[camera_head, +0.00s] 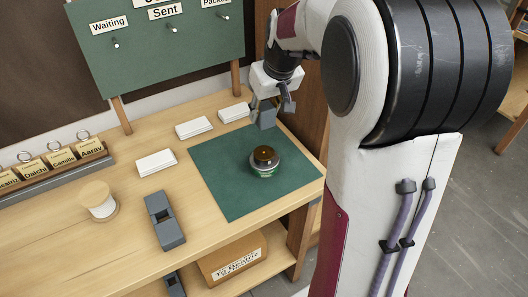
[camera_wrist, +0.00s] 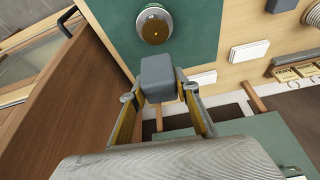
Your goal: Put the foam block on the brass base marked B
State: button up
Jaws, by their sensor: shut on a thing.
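My gripper (camera_head: 271,104) is shut on a grey block (camera_head: 266,118), which I take to be the foam block. In the wrist view the block (camera_wrist: 158,76) sits between the two fingertips (camera_wrist: 157,94). It is held near the far right corner of the green mat, seemingly above it; the exact height is unclear. A round jar-like piece with a brass-brown top (camera_head: 264,155) stands on the mat, apart from the block. It also shows in the wrist view (camera_wrist: 155,30). Its band carries print too small to read, so I cannot confirm a B.
The green mat (camera_head: 222,188) is otherwise clear. White boxes (camera_head: 156,162) lie along the mat's left and back. A dark grey tool (camera_head: 164,220) and a spool (camera_head: 98,204) stand left. A green board (camera_head: 160,50) rises behind. A labelled box (camera_head: 232,258) sits below.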

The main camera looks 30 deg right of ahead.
jog(key=shift+s+a+n, duration=0.1)
jog(key=shift+a+n, duration=0.05)
jog(key=shift+n, duration=0.25)
jog(key=shift+f, duration=0.1)
send_over(261, 148)
jog(key=s, duration=0.2)
jog(key=shift+a+f, duration=0.1)
jog(key=shift+f, duration=3)
jog(key=shift+f, duration=1.85)
jog(key=shift+f, duration=0.15)
jog(key=o, duration=0.7)
